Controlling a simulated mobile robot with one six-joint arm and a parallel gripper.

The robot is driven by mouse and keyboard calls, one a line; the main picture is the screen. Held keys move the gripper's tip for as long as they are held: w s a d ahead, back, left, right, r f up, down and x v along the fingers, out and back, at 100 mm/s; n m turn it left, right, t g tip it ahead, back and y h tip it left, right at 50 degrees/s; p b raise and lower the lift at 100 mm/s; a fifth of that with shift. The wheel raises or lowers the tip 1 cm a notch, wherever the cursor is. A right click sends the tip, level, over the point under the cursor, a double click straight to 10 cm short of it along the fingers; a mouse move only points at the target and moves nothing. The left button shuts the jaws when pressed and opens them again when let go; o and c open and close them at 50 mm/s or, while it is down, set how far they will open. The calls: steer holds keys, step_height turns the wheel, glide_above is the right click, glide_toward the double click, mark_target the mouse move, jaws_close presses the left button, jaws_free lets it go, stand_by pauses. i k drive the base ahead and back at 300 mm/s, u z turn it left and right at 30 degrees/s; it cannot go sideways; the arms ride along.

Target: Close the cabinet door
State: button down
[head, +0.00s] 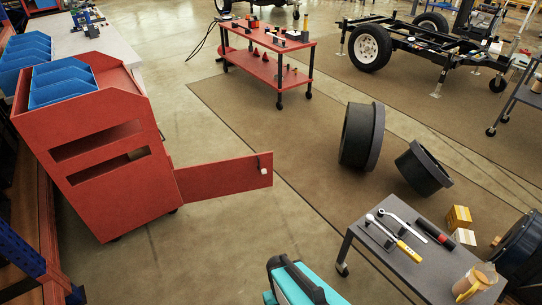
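A red cabinet (92,190) stands at the left in the head view, with blue bins (62,84) in its top and two slots in its side. Its red door (222,180) is open and sticks out to the right from the cabinet's lower right edge. A small pale knob (263,170) sits near the door's free end. The cabinet's inside is hidden from this angle. My gripper is not in view.
Two dark wheel rims (357,135) (422,170) lie right of the door. A grey table (385,262) with tools stands at the lower right. A red cart (262,68) stands at the back. The floor around the door's free end is clear.

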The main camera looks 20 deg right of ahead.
mark_target(195, 183)
steer(key=z, duration=0.1)
steer(key=i, duration=0.85)
steer(key=u, duration=0.45)
steer(key=i, duration=0.8)
steer(key=u, duration=0.4)
